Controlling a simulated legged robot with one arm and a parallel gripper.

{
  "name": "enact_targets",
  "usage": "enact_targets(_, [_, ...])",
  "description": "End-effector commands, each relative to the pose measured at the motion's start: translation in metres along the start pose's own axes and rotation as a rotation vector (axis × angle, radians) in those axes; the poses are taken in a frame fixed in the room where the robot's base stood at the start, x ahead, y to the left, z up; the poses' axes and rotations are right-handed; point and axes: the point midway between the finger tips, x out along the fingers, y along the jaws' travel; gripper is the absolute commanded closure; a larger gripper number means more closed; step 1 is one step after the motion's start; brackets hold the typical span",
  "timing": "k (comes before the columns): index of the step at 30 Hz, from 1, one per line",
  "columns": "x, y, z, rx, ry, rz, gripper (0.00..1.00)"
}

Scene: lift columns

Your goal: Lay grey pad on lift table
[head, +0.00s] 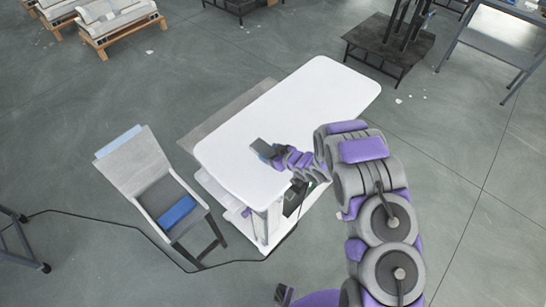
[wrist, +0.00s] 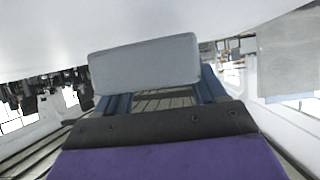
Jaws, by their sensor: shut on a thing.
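The lift table (head: 310,105) has a long white top with rounded corners and fills the middle of the head view. My gripper (head: 271,152) is over the near left part of the top. It is shut on the grey pad (head: 262,147), a small flat rounded block. In the wrist view the grey pad (wrist: 145,62) sits across the blue fingers of my gripper (wrist: 160,100). The pale table surface fills the upper part of that view. I cannot tell whether the pad touches the top.
A chair (head: 160,185) with a blue item on its seat stands left of the table. A black cable (head: 120,224) runs across the floor. A dark stand (head: 390,45) and a grey metal frame (head: 500,45) are at the back right. The tabletop is otherwise bare.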

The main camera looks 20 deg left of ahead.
Motion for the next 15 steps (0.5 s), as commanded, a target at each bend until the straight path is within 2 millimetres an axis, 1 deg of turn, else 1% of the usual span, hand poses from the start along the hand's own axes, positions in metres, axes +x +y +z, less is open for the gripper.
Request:
enact_targets(6, [0.0, 0.015, 0.0, 0.001, 0.007, 0.003, 0.64])
enact_targets(9, [0.007, 0.013, 0.017, 0.006, 0.005, 0.0, 0.64])
enact_targets(12, [0.014, 0.012, 0.03, 0.006, 0.004, -0.001, 0.64])
enact_targets(15, [0.017, 0.011, 0.032, 0.003, 0.003, -0.001, 0.64])
